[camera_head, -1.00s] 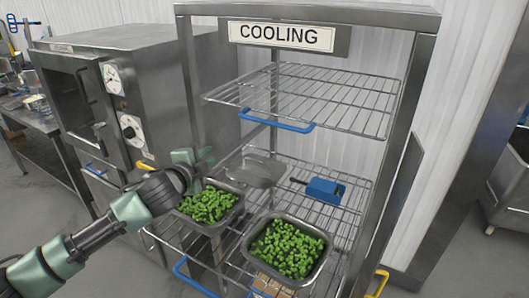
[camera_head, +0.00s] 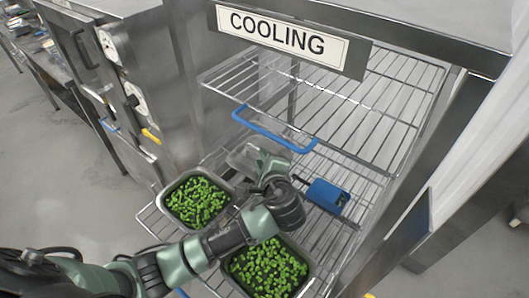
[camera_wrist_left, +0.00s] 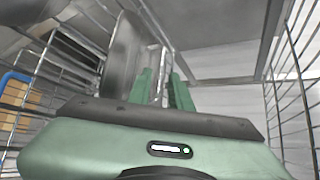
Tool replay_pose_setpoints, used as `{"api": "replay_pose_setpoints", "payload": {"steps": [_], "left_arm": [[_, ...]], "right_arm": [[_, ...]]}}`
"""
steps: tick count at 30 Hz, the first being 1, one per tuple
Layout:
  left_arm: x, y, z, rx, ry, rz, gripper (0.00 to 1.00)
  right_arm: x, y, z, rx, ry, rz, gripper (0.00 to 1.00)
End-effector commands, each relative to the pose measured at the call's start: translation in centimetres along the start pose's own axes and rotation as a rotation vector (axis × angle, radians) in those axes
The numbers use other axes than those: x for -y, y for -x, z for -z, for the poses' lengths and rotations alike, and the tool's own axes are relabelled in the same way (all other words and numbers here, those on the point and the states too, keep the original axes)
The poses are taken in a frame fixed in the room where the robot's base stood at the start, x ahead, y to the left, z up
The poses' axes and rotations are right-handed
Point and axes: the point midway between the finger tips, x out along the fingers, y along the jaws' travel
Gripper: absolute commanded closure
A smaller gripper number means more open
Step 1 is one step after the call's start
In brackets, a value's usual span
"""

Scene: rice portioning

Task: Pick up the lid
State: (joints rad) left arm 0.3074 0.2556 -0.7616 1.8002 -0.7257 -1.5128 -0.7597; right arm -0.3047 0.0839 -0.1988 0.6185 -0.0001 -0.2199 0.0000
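The grey metal lid (camera_head: 240,158) is on the lower wire shelf of the cooling rack, behind the left pan of green vegetables, and my left gripper partly hides it. My left gripper (camera_head: 266,160) is over the shelf beside the lid. In the left wrist view the lid (camera_wrist_left: 121,55) stands along the left side of the fingers. The two green fingers (camera_wrist_left: 161,90) are apart, with a thin light metal strip between them; I cannot tell if it is the lid's handle or rack wire. My right gripper is not in view.
Two pans of green vegetables, one left (camera_head: 197,230) and one nearer (camera_head: 235,284), stand on the rack. A blue object (camera_head: 327,195) lies to the right. The upper shelf (camera_head: 350,108), with its blue handle (camera_head: 270,133), is close above my gripper.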

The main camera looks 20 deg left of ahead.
Motion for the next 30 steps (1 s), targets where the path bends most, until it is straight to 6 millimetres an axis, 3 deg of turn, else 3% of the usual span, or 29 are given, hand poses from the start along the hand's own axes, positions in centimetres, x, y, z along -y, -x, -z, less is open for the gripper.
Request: {"api": "replay_pose_setpoints", "payload": {"steps": [8,13,21,23,24,30], "left_arm": [[0.7,-3.5,0.2,0.001,-0.001,0.000,0.80],[0.4,-5.4,0.4,0.000,0.001,0.001,0.80],[0.2,-5.8,0.5,-0.003,0.003,0.001,0.80],[0.2,-5.8,0.5,-0.003,0.003,0.001,0.97],[0.2,-5.8,0.5,-0.003,0.003,0.001,1.00],[0.2,-5.7,0.5,-0.003,0.002,0.000,1.00]], "right_arm": [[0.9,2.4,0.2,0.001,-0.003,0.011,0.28],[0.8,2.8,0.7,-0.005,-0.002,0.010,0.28],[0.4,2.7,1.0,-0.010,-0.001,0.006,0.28],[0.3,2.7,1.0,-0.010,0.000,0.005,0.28],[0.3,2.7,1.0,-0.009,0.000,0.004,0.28],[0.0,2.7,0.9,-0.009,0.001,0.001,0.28]]}}
